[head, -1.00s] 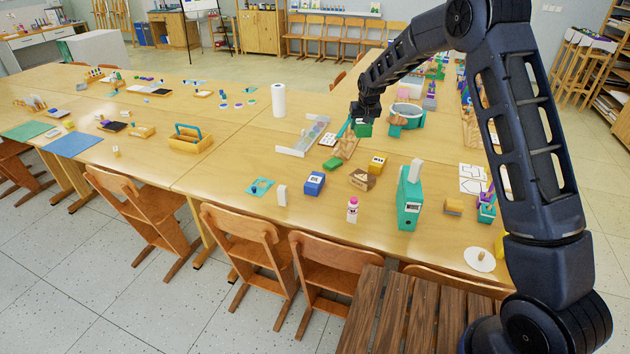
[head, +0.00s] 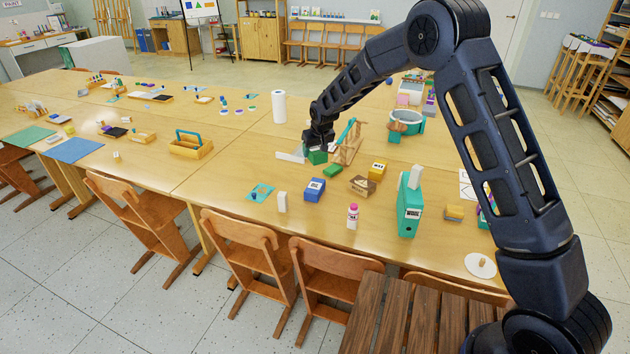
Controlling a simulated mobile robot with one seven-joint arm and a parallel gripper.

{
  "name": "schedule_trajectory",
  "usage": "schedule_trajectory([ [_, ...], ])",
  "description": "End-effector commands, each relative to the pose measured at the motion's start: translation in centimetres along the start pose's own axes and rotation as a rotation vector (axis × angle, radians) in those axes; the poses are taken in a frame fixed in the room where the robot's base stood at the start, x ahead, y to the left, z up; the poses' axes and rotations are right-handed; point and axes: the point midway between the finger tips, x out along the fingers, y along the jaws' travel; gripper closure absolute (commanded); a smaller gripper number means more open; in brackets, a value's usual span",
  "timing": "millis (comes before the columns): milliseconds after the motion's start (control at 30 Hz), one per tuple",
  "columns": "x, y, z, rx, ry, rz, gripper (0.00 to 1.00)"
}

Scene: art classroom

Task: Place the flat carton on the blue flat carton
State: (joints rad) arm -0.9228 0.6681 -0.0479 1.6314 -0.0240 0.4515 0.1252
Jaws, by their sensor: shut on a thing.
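My gripper (head: 318,146) is shut on a green flat carton (head: 316,157), which hangs just below the fingers. The fingertips themselves are small and partly hidden. The blue flat carton (head: 314,190) with a white label stands on the table nearer to me, below the held carton in the picture. The two cartons are apart. I cannot tell the exact height of the held carton above the table.
A small green block (head: 332,171), a brown box (head: 362,186) and a yellow box (head: 377,171) stand close by. A wooden rack (head: 350,143) is right of my gripper. A white block (head: 282,202) and a pink-capped bottle (head: 352,216) stand nearer the front edge.

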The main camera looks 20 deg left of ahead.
Motion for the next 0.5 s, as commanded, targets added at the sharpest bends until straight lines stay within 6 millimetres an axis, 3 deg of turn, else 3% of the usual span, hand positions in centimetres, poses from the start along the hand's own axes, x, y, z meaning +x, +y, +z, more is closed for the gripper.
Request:
schedule_trajectory([
  [300, 6.3, 0.0, 2.6, 0.000, -0.002, 0.000, 0.72],
  [500, 8.4, 0.0, 3.5, 0.000, 0.000, 0.000, 0.72],
])
